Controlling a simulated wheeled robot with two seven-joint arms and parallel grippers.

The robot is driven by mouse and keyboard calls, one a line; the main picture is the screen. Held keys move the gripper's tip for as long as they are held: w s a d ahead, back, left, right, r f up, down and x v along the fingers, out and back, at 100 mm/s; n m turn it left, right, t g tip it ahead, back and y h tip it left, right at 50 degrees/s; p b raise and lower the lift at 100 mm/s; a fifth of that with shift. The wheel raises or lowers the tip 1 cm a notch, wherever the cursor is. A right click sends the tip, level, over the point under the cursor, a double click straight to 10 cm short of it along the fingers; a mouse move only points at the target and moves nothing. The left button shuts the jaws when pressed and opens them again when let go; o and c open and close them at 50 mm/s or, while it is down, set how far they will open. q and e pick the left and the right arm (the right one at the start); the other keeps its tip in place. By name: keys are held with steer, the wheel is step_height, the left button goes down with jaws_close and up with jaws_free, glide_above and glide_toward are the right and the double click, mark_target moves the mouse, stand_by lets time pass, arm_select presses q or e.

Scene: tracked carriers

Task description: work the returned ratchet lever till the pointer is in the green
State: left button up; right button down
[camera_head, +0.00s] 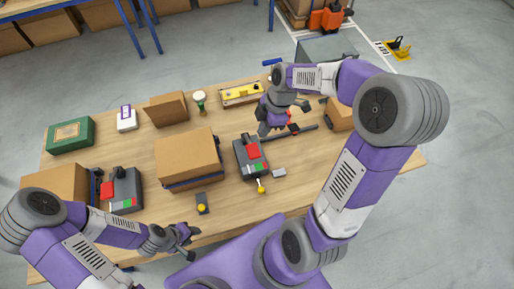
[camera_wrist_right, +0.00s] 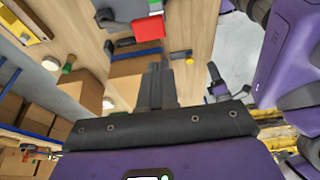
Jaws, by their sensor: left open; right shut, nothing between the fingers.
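A grey ratchet unit (camera_head: 249,160) with a red block and a small red, white and green scale stands mid-table. A dark bar (camera_head: 306,129), which looks like its lever, reaches right from it. The pointer is too small to read. A second similar unit (camera_head: 122,191) stands on the left. My right gripper (camera_head: 264,130) is shut and empty above the back of the middle unit, near the bar; contact cannot be told. In the right wrist view its fingers (camera_wrist_right: 158,82) are together, with a red block (camera_wrist_right: 149,28) beyond. My left gripper (camera_head: 190,236) is open and empty near the front edge.
A cardboard box (camera_head: 187,157) stands between the units. A small dark block with a yellow knob (camera_head: 201,207) and a grey piece (camera_head: 279,173) lie in front. A green box (camera_head: 70,135), a white box (camera_head: 126,119) and a yellow level-like tool (camera_head: 241,93) are at the back.

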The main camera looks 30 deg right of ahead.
arm_select(q)
steer(key=shift+f, duration=0.3)
arm_select(e)
glide_toward(254, 154)
steer(key=x, duration=0.5)
steer(key=shift+s+a, duration=0.15)
steer(key=shift+a, duration=0.1)
steer(key=shift+f, duration=0.75)
arm_select(q)
steer(key=shift+f+b, duration=0.1)
steer(key=shift+b, duration=0.3)
